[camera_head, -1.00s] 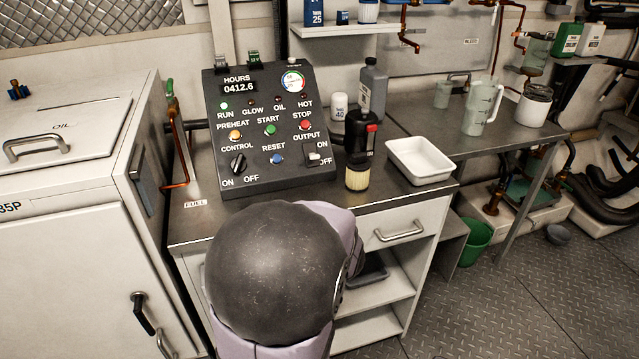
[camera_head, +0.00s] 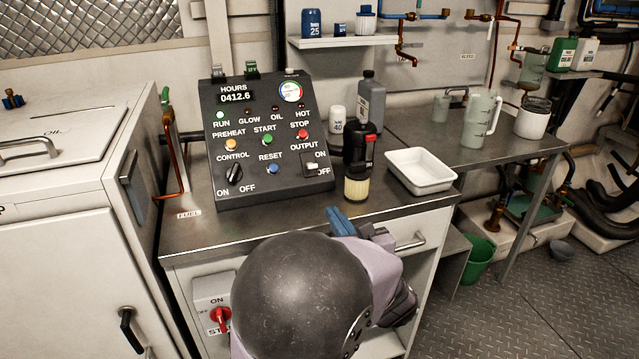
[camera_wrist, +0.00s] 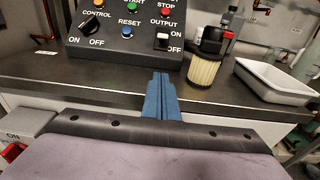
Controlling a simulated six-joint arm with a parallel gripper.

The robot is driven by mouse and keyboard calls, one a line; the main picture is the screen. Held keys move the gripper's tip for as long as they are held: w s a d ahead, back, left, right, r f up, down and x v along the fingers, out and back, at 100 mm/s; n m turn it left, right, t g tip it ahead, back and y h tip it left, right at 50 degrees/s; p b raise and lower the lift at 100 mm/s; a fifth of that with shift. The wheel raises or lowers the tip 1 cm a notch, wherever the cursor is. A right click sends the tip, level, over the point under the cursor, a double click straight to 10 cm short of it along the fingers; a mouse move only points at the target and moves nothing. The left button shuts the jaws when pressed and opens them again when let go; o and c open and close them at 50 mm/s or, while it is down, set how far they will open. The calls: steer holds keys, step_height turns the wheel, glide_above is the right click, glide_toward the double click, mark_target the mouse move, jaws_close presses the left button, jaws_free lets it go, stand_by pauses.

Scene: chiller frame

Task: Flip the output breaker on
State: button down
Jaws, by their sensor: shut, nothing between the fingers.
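The output breaker (camera_head: 313,167) is a small white switch on a dark plate at the lower right of the sloped control panel (camera_head: 260,195), under the word OUTPUT. In the head view its white part sits low, nearer the OFF label than the ON label above. It also shows in the wrist view (camera_wrist: 163,40), just beyond my fingers. My gripper (camera_head: 338,218) has blue fingers, which are together and empty in the wrist view (camera_wrist: 161,82). It is at the bench's front edge, below and in front of the breaker and apart from it.
A black-topped filter (camera_head: 357,185) stands on the bench close to the panel's right side. A white tray (camera_head: 422,187) lies further right. Lower left, a box with a red rotary switch (camera_head: 220,315) is on the cabinet front. A strip of bench before the panel is clear.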

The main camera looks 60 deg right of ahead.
mark_target(311, 166)
steer(key=shift+w, duration=0.1)
steer(key=x, duration=0.9)
steer(key=shift+w+d+f, duration=0.1)
steer(key=shift+w+d, duration=0.1)
steer(key=shift+w, duration=0.05)
steer(key=r, duration=0.1)
steer(key=r+p, duration=0.1)
steer(key=d+r, duration=0.1)
steer(key=shift+w, duration=0.4)
steer(key=shift+w+d+r+p, duration=0.15)
steer(key=shift+r+p, duration=0.25)
steer(key=shift+r, duration=0.1)
steer(key=shift+r+p, duration=0.1)
steer(key=shift+p, duration=0.65)
